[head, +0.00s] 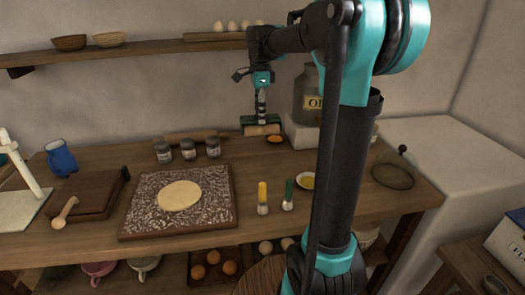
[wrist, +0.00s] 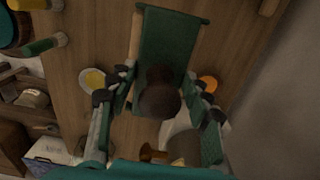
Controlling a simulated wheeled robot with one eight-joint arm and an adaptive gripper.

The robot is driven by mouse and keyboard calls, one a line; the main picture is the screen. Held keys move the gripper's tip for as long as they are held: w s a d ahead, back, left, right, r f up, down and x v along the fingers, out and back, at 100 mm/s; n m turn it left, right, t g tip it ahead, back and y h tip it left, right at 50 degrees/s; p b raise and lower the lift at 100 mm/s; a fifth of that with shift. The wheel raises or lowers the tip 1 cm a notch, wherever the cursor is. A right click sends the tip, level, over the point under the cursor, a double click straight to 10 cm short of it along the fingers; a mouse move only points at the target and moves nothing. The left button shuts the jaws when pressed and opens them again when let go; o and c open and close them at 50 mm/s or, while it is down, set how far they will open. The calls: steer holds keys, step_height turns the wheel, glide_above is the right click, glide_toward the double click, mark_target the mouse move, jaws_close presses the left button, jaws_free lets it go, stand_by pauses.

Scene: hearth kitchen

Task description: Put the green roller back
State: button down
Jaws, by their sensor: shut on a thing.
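The green roller (head: 261,121) has a flat green top, a pale wooden part below it and a dark brown round knob. In the wrist view the green roller (wrist: 170,40) reaches up the picture from between the fingers, with a strip of pale wood along its left side. My gripper (head: 262,97) is shut on the knob, with a finger on each side of it in the wrist view (wrist: 158,98). In the head view the roller shows at the back of the wooden table (head: 335,205), left of the oil jar. I cannot tell whether it touches the table.
An oil jar (head: 306,100) stands by a pale block (head: 300,135). An orange dish (head: 275,139) and a yellow-filled dish (head: 307,181) are nearby. Three small jars (head: 188,149), a board with dough (head: 132,222) and two upright brushes (head: 263,198) stand on the table. A shelf (head: 150,46) hangs above.

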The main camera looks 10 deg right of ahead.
step_height(320, 180, down, 14)
steer(key=shift+f, duration=0.25)
steer(key=shift+f, duration=0.25)
stand_by(0.3)
steer(key=shift+f, duration=0.35)
steer(key=shift+s, duration=0.1)
steer(key=c, duration=0.7)
jaws_free()
steer(key=shift+r, duration=0.1)
step_height(320, 180, up, 13)
steer(key=shift+r, duration=0.1)
